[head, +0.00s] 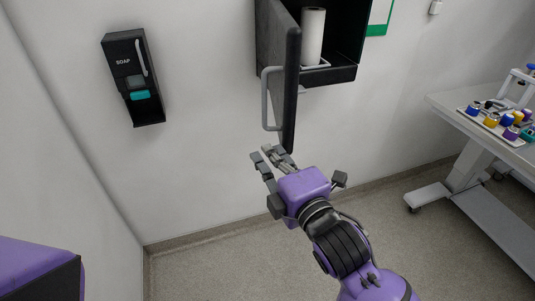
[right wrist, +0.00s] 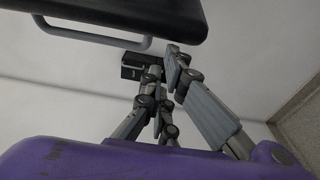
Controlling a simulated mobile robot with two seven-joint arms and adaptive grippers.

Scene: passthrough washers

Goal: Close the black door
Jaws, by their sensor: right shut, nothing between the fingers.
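The black door (head: 291,75) of the wall cabinet (head: 338,75) stands open, swung out from the wall on the cabinet's left side. A grey bar handle (head: 266,100) runs along the door's left face. The door's edge (right wrist: 130,14) and the handle (right wrist: 95,40) also show at the top of the right wrist view. My right gripper (head: 269,153) is shut and empty, just below the door's lower end. I cannot tell whether it touches the door. My left gripper is out of view.
A white paper roll (head: 313,37) stands inside the open cabinet. A black soap dispenser (head: 133,78) hangs on the wall at left. A table (head: 460,108) with a tray of colourful items (head: 495,125) stands at right. The wall between dispenser and door is clear.

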